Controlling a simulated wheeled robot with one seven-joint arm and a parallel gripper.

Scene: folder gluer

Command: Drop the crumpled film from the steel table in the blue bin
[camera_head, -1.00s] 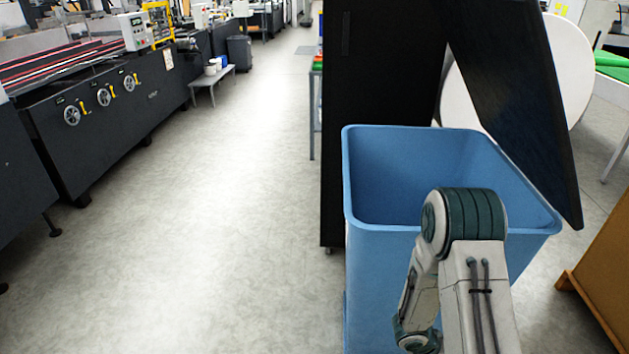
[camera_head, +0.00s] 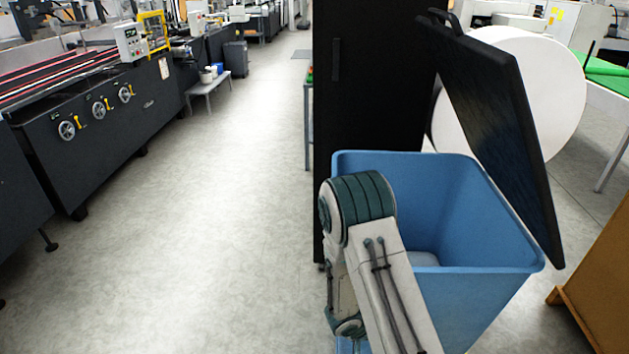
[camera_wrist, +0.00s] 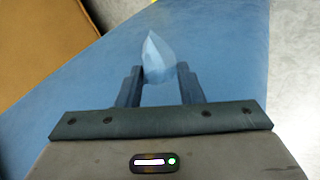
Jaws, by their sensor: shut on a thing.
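The blue bin (camera_head: 465,300) stands open at the right of the head view, its dark lid (camera_head: 500,120) tilted back to the right. A pale patch shows low inside it, too unclear to name. My gripper (camera_wrist: 160,85) is in the wrist view, shut on the crumpled film (camera_wrist: 158,60), a pale bluish translucent piece that sticks out past the fingertips. A broad blue surface (camera_wrist: 75,95), seemingly the bin's wall, fills much of the view behind the film. In the head view my arm covers the bin's left front, and the gripper and film are hidden.
A black cabinet (camera_head: 370,90) stands behind the bin, with a large white roll (camera_head: 555,95) beyond the lid. A brown box (camera_head: 600,270) is at the right edge. The long dark machine (camera_head: 100,125) lines the left. The grey floor (camera_head: 215,220) between is clear.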

